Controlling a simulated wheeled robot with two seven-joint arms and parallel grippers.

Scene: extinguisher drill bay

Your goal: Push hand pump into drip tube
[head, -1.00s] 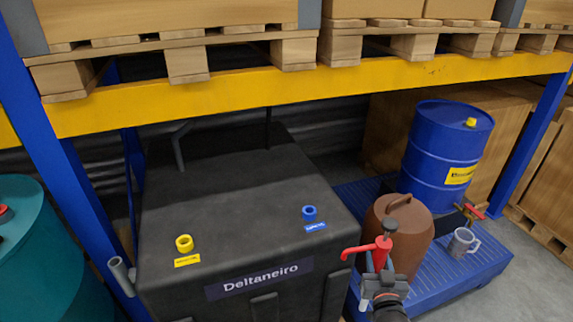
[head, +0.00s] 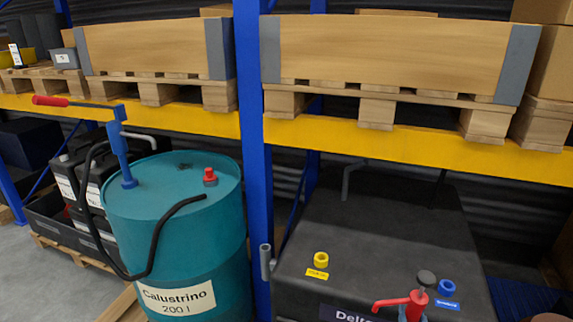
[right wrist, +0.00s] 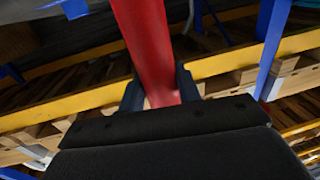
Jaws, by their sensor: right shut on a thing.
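The red hand pump (head: 413,306) has a dark grey knob on top and a spout pointing left. It shows at the bottom edge of the head view, in front of the black tank; its lower part is cut off. My right gripper (right wrist: 158,92) is shut on the pump's red body in the right wrist view. The drip tube (head: 265,262) is a short grey open-topped tube at the left side of the black tank. The pump is to its right and apart from it. My left gripper is not in view.
The black tank (head: 390,235) carries a yellow cap (head: 320,259) and a blue cap (head: 446,287). A teal drum (head: 178,245) with a blue pump and black hose stands left, beyond a blue rack post (head: 253,130). A yellow beam (head: 400,146) with loaded pallets crosses above.

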